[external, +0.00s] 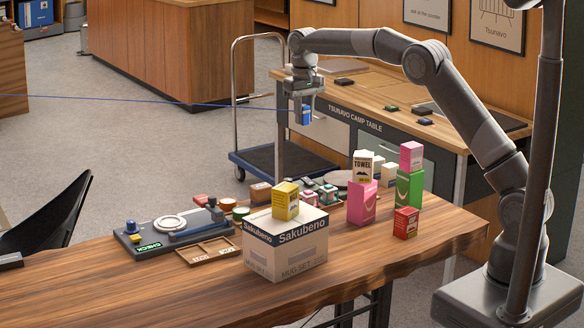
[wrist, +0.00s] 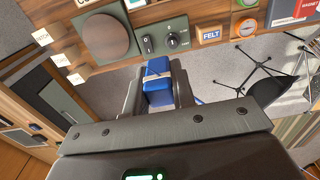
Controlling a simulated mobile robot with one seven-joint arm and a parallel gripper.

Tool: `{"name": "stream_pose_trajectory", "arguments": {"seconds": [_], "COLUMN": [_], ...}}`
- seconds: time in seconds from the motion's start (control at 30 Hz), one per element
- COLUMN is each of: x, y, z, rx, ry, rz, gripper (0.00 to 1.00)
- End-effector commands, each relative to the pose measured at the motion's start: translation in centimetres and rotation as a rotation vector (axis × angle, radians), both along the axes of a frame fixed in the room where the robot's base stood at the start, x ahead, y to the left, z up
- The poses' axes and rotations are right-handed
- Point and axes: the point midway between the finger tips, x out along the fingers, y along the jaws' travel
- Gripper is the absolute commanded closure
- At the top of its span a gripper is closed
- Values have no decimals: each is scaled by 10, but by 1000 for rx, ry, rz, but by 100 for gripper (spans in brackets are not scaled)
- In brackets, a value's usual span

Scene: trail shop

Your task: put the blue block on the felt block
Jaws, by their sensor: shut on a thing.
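My gripper (external: 303,98) is raised in the air beyond the far edge of the front table and is shut on the blue block (external: 306,116). In the wrist view the blue block (wrist: 157,82), with a pale band across it, sits between the two fingers of my gripper (wrist: 158,95). The felt block (wrist: 210,35), with a blue label reading FELT, lies on the wooden tabletop, above and right of the held block in the picture. The two are apart. I cannot pick out the felt block with certainty in the external view.
The front table (external: 110,290) carries a Sakubeno carton (external: 285,250) with a yellow box (external: 285,201) on it, pink and green boxes, and several small blocks. A round dark disc (wrist: 105,38) lies left of the felt block. A trolley (external: 240,160) stands behind.

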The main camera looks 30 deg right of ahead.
Motion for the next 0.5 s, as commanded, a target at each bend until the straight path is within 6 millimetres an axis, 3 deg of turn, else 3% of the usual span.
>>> {"name": "stream_pose_trajectory", "arguments": {"seconds": [0.23,0.5], "x": [23,22], "y": [-1,0], "z": [-12,-53], "rx": [0,0], "ry": [-1,2], "rz": [-2,-1], "gripper": [99,99]}}
